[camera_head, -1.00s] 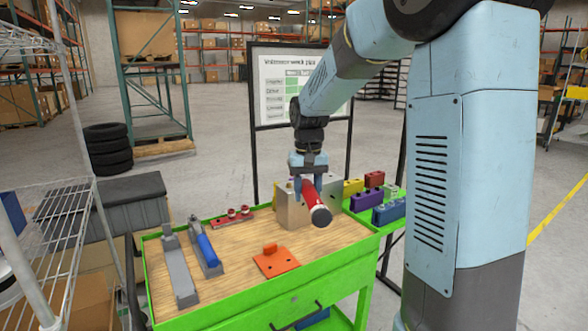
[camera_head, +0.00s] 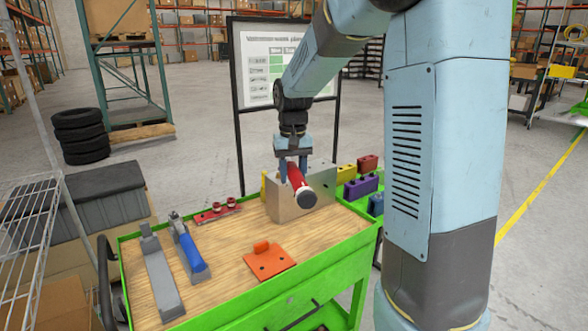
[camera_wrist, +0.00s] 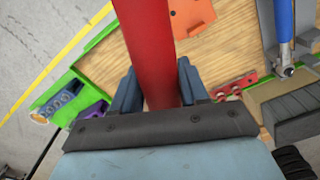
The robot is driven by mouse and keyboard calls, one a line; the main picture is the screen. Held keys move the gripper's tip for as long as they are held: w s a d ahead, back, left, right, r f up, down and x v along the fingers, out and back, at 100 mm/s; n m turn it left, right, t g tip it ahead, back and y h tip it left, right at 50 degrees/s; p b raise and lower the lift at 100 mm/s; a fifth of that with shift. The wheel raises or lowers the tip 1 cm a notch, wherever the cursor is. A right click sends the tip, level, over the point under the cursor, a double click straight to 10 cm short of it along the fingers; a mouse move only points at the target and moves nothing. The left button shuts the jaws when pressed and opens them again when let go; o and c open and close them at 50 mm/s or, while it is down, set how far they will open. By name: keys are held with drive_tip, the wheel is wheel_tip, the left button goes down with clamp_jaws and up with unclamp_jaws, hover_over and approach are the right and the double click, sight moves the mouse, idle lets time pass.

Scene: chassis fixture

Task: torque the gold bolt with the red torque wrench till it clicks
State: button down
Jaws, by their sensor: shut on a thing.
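My gripper (camera_head: 293,168) is shut on the red torque wrench (camera_head: 296,179), in front of and above the bare metal block (camera_head: 318,198) on the green cart. The wrench's dark round end (camera_head: 306,199) points toward the head camera, tilted downward. In the wrist view the wrench (camera_wrist: 149,45) is a thick red bar running between the two blue fingers (camera_wrist: 158,88) and out of the top of the picture. Its far end is hidden behind my gripper. I cannot make out the gold bolt in either view, nor whether the wrench touches the block.
The green cart (camera_head: 335,265) has a wooden top holding an orange plate (camera_head: 269,262), a blue-handled tool (camera_head: 190,248), a grey tool (camera_head: 160,275) and a red rail (camera_head: 216,212). Coloured blocks (camera_head: 360,188) stand right of the metal block. Wire shelving (camera_head: 30,235) is at left.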

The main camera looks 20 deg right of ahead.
drive_tip(key=shift+a+f, duration=0.1)
drive_tip(key=shift+f, duration=2.3)
drive_tip(key=shift+s+f, duration=0.15)
drive_tip(key=shift+f, duration=0.95)
drive_tip(key=shift+a+m, duration=0.4)
drive_tip(key=shift+a, duration=0.35)
drive_tip(key=shift+w+a+m, duration=0.2)
drive_tip(key=shift+a+m, duration=0.1)
drive_tip(key=shift+a, duration=0.4)
drive_tip(key=shift+w+a+m, duration=0.15)
drive_tip(key=shift+a+m, duration=0.15)
drive_tip(key=shift+a, duration=0.35)
